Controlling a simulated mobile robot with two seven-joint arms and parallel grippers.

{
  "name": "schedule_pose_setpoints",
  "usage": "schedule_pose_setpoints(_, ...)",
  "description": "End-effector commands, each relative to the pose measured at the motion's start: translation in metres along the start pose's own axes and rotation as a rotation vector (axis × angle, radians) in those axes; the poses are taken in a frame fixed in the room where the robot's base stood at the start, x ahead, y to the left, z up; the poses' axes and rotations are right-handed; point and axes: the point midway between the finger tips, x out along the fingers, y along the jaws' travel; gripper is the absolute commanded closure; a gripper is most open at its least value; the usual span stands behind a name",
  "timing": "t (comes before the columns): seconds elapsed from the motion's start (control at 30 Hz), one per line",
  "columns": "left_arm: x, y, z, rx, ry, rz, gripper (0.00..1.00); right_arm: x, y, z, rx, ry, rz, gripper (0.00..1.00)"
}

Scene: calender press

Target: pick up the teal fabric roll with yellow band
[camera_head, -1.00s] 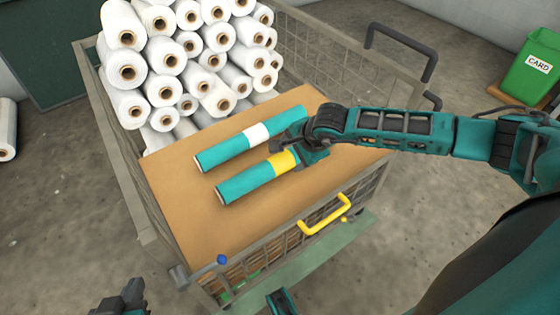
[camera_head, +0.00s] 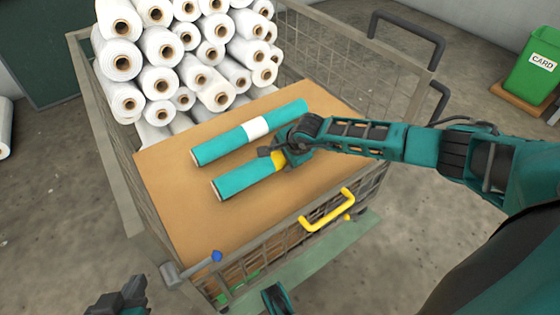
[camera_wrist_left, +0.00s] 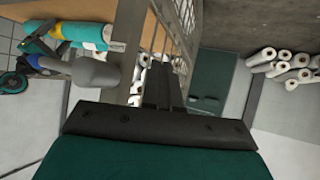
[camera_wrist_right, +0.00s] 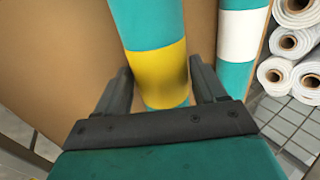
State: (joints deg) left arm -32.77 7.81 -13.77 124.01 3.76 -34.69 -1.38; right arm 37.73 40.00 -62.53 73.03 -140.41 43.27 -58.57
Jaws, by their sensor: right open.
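The teal fabric roll with yellow band (camera_head: 243,180) lies on the brown board of the cart. Its yellow band (camera_head: 279,160) is partly covered by my right gripper (camera_head: 272,155) in the head view. In the right wrist view, the fingers of my right gripper (camera_wrist_right: 165,90) are open, one on each side of the yellow band (camera_wrist_right: 161,75). I cannot tell whether they touch it. My left gripper (camera_head: 124,297) is at the bottom left of the head view, off the cart. Its fingers show in the left wrist view (camera_wrist_left: 163,85), close together, with nothing seen between them.
A teal roll with a white band (camera_head: 225,144) lies parallel behind it. White rolls (camera_head: 160,85) are stacked at the cart's back. The cart has mesh sides and a yellow handle (camera_head: 328,210). A green bin (camera_head: 535,65) stands far right. The board's front left is bare.

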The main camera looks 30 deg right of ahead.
Motion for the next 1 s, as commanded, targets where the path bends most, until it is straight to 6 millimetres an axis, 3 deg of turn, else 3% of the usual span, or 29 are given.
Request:
schedule_pose_setpoints(0.27, 0.0007, -0.0002, -0.0074, 0.002, 0.017, 0.001, 1.0, 0.0037, -0.0006, -0.0003, 0.001, 0.0, -0.001, 0.3)
schedule_pose_setpoints(0.83, 0.001, -0.001, -0.0053, 0.001, 0.014, -0.001, 1.0, 0.0036, -0.0002, -0.0004, 0.001, 0.0, 0.0, 0.82)
schedule_pose_setpoints(1.0, 0.0001, -0.0008, -0.0027, -0.001, 0.008, -0.001, 1.0, 0.003, -0.0017, -0.0003, 0.002, 0.0, -0.003, 0.84)
